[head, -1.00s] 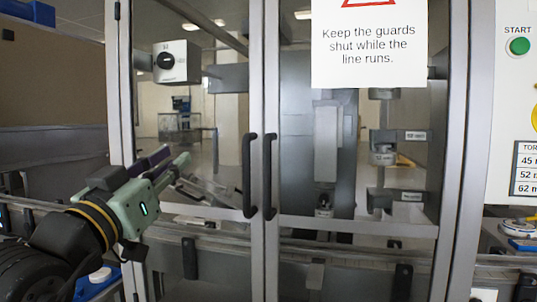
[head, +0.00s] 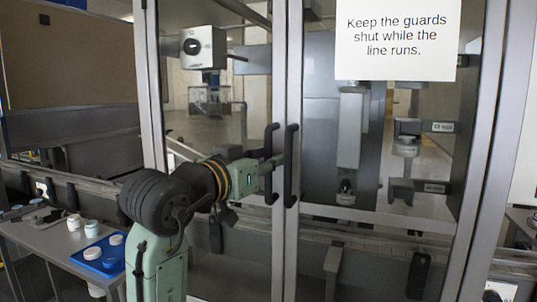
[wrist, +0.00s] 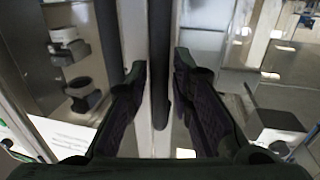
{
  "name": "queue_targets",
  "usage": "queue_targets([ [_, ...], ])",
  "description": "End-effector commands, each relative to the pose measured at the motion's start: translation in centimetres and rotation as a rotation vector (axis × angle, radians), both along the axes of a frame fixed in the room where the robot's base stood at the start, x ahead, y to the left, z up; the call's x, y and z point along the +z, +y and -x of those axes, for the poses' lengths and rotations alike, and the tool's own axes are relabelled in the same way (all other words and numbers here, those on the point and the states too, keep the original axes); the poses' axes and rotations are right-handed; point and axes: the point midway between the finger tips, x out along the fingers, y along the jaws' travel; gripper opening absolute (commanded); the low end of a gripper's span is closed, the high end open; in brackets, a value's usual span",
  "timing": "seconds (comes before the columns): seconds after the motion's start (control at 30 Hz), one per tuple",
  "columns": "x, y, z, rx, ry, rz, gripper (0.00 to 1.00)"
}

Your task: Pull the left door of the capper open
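The capper's left door (head: 225,110) is a framed glass panel, shut flush beside the right door (head: 390,150). The left door's black vertical handle (head: 270,190) stands near the middle seam. My gripper (head: 276,162) is at this handle, its fingers covering the handle's middle in the head view. In the wrist view my gripper (wrist: 160,65) is open, with one finger on each side of the dark handle (wrist: 160,85). Gaps show between the fingers and the handle. How deep the handle sits between them is hard to tell.
The right door's handle (head: 291,180) is close beside my gripper; it also shows in the wrist view (wrist: 108,35). A paper sign (head: 395,40) hangs on the right door. A side table (head: 40,240) with a blue tray (head: 85,262) and small jars stands at left.

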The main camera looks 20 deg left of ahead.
Motion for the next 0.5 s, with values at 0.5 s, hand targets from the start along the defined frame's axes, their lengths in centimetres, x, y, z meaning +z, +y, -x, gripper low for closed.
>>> queue_targets([
  [0.5, -0.05, -0.13, -0.6, 0.0, 0.0, 0.0, 0.12],
])
